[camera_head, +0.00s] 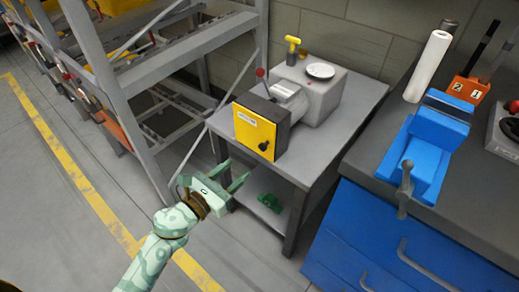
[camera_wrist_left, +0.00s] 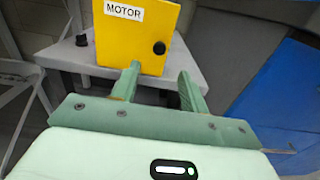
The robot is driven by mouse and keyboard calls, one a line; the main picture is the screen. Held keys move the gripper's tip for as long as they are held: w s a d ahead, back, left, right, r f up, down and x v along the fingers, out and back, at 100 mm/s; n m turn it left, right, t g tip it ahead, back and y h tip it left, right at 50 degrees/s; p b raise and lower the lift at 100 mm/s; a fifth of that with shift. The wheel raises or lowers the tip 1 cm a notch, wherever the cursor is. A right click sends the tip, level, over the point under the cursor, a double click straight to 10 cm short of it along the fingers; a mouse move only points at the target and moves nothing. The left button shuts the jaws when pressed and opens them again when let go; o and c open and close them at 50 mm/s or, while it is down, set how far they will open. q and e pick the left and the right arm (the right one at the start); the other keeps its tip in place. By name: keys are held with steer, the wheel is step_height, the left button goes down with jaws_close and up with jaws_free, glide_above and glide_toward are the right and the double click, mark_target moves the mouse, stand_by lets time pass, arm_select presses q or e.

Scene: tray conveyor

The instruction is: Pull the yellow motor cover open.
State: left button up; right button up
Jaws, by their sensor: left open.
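The yellow motor cover (camera_head: 255,131) is a flat panel on the front of a dark box on the grey table. It looks closed, with a white label at the top and a black knob (camera_head: 264,146) low on its right side. In the left wrist view the cover (camera_wrist_left: 130,45) reads MOTOR, and its knob (camera_wrist_left: 159,47) is at the right. My left gripper (camera_head: 238,177) is open and empty, in front of and below the cover. In the left wrist view its fingers (camera_wrist_left: 160,80) point toward the cover's lower edge, with the knob beyond the gap. My right gripper is not in view.
The motor housing (camera_head: 325,97) stands behind the cover, with a white dish (camera_head: 320,70) on top. A grey shelf rack (camera_head: 118,110) stands left. A blue workbench (camera_head: 375,245) with a blue vise (camera_head: 425,150) stands right. A green object (camera_head: 270,202) lies on the lower shelf.

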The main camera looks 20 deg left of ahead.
mark_target(261, 148)
arm_select(q)
steer(key=x, duration=1)
steer(key=shift+w+f, duration=0.1)
